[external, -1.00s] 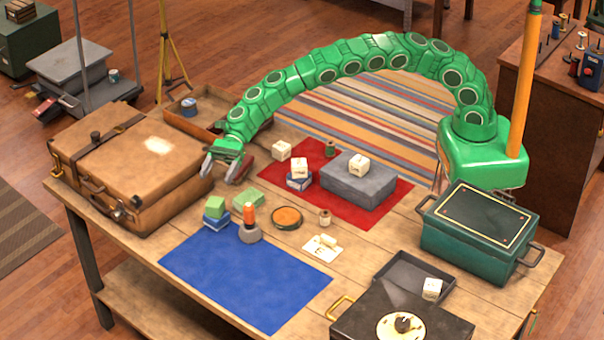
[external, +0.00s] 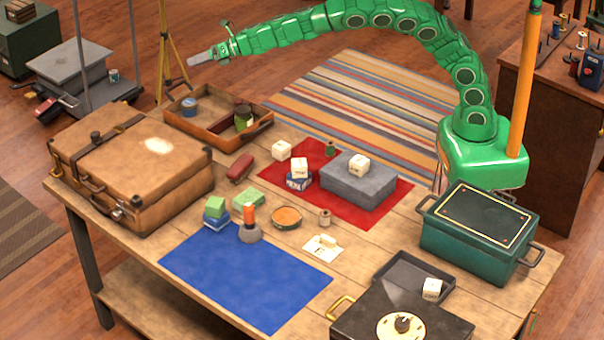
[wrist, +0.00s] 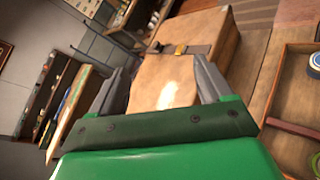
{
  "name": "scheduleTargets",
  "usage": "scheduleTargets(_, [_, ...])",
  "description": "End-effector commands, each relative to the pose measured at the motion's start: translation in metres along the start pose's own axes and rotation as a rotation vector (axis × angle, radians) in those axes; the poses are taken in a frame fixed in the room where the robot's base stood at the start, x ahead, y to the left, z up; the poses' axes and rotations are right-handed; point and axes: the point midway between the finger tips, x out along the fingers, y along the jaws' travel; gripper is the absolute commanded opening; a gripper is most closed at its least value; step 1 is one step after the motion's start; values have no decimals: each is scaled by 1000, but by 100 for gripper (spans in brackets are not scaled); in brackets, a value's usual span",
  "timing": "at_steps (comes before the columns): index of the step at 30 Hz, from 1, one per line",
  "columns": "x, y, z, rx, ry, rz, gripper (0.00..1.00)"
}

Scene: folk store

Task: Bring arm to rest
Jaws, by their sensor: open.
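My green segmented arm (external: 385,18) arches from its base at the right of the table out to the left. My gripper (external: 205,58) is raised in the air above and behind the brown tray, apart from everything on the table. In the wrist view my gripper (wrist: 158,85) has its two grey fingers spread wide with nothing between them. Beyond the fingers the brown suitcase (wrist: 215,32) shows.
The wooden table holds a suitcase (external: 110,165), a brown tray (external: 222,138), a red pocketknife-like object (external: 240,167), a grey box (external: 358,181), a blue mat (external: 240,280) and a green chest (external: 478,230). A yellow tripod (external: 168,50) stands just left of my gripper.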

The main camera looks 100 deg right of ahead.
Motion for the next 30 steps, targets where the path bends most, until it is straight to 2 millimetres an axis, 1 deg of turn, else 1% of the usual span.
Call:
scheduleTargets(1, [-13, -6, 16, 45, -27, -38, 80])
scheduleTargets(5, [-46, -30, 48, 182, -91, -139, 80])
scheduleTargets(6, [-57, -36, 58, 226, -112, -166, 80])
scheduleTargets(8, [-73, -48, 68, 293, -141, -212, 80])
scheduleTargets(12, [-116, -72, 89, 450, -207, -310, 80])
scheduleTargets(14, [-134, -82, 96, 519, -234, -347, 80])
scheduleTargets(15, [-148, -88, 100, 566, -253, -375, 80])
scheduleTargets(17, [-168, -98, 102, 635, -277, -415, 80])
scheduleTargets(22, [-225, -122, 103, 835, -344, -520, 80])
scheduleTargets(24, [-249, -132, 98, 915, -366, -569, 80])
scheduleTargets(26, [-270, -138, 94, 985, -385, -603, 80])
scheduleTargets(27, [-283, -143, 90, 1031, -398, -630, 80])
scheduleTargets(29, [-303, -149, 82, 1101, -413, -667, 80])
scheduleTargets(30, [-317, -152, 76, 1146, -423, -694, 80])
